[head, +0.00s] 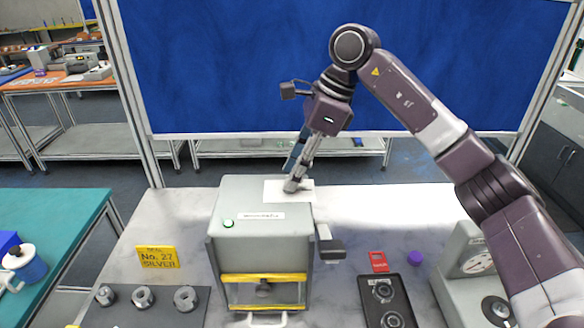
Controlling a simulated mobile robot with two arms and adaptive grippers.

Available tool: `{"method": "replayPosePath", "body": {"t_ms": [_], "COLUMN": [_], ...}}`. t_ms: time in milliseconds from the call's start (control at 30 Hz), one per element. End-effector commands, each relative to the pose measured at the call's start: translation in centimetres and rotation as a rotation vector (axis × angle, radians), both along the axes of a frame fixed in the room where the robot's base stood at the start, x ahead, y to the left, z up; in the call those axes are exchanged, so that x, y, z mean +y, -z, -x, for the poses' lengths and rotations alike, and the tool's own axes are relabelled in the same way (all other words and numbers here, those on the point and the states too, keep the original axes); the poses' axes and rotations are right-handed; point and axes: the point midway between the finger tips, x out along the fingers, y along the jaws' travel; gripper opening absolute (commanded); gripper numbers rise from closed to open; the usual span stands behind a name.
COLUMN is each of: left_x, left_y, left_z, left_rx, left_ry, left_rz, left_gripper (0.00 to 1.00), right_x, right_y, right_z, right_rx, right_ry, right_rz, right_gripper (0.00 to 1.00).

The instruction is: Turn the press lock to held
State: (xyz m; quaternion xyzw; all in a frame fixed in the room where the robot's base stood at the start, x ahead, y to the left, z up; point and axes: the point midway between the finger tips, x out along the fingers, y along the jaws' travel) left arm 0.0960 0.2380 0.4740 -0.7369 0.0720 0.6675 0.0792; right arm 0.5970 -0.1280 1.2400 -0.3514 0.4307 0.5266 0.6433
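The press (240,200) is a grey box on the marble-look table. It has a green light (229,223), a labelled strip on top, a yellow-edged front window (263,292) and a dark-ended lever (330,246) on its right side. A white plate (276,187) lies on its top towards the back right. My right gripper (293,185) points down at this plate, its fingertips at a small grey part there. The fingers look close together, but whether they grip that part is unclear. I cannot read which part is the lock or its setting. My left gripper is not in view.
A yellow card (158,257) and a dark mat with metal rings (186,298) lie left of the press. To the right are a red card (378,262), a purple cap (415,257), a black two-dial box (387,303) and a grey gauge unit (458,283).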

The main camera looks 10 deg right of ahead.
Motion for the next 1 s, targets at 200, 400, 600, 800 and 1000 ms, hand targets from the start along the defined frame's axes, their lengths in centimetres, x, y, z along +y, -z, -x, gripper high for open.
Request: {"method": "replayPosePath", "body": {"t_ms": [200,400,600,800,1000], "left_x": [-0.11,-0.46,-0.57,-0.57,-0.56], "left_y": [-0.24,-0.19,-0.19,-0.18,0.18], "left_z": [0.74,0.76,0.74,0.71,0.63], "left_rx": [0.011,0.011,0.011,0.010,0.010], "left_ry": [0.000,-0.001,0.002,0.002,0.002], "left_rz": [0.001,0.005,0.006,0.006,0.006], "left_gripper": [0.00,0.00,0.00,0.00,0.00], "right_x": [0.35,0.36,0.35,0.34,0.32], "right_y": [0.82,0.84,0.82,0.80,0.88], "right_z": [-0.03,-0.04,-0.04,-0.05,-0.05], "right_rx": [-0.001,0.000,0.000,-0.001,-0.002], "right_ry": [-0.001,-0.001,-0.001,0.000,0.025], "right_rz": [0.000,0.000,0.000,0.000,-0.001], "right_gripper": [0.37,0.34,0.12,0.00,0.00]}}
